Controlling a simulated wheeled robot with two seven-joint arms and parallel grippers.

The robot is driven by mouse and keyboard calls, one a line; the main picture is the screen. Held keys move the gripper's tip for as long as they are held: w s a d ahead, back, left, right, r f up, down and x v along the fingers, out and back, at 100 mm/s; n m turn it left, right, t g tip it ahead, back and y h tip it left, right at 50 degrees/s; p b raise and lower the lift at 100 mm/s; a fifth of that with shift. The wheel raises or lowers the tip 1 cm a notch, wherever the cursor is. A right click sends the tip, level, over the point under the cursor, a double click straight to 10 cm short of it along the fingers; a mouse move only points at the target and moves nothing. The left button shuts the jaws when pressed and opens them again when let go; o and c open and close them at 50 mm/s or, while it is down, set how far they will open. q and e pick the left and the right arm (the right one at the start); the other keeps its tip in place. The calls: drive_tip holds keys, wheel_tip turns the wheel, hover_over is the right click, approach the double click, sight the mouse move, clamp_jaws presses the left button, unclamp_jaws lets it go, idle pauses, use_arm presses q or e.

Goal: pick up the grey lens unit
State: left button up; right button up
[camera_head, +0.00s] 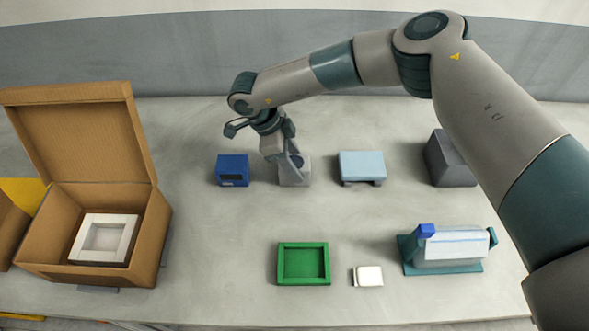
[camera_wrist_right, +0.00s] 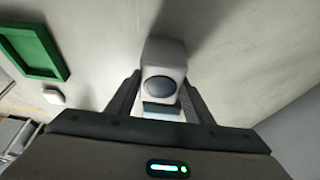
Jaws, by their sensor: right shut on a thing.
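The grey lens unit (camera_head: 293,179) is a small light-grey block in the middle of the table, partly hidden behind my right gripper in the head view. In the right wrist view the lens unit (camera_wrist_right: 166,62) shows a round dark lens on its face and sits between the two fingers. My right gripper (camera_head: 293,162) comes down on it from above and is shut on it. The same gripper shows in the right wrist view (camera_wrist_right: 162,92). I cannot tell whether the unit touches the table. My left gripper is not in view.
A blue box (camera_head: 232,170) stands left of the unit, a light-blue block (camera_head: 361,166) right of it, and a dark grey block (camera_head: 449,160) farther right. In front are a green tray (camera_head: 303,282), a white block (camera_head: 368,276) and a teal-based holder (camera_head: 445,268). An open cardboard box (camera_head: 152,235) stands left.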

sight(301, 162)
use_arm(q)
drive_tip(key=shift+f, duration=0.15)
use_arm(e)
drive_tip(key=shift+r, duration=0.2)
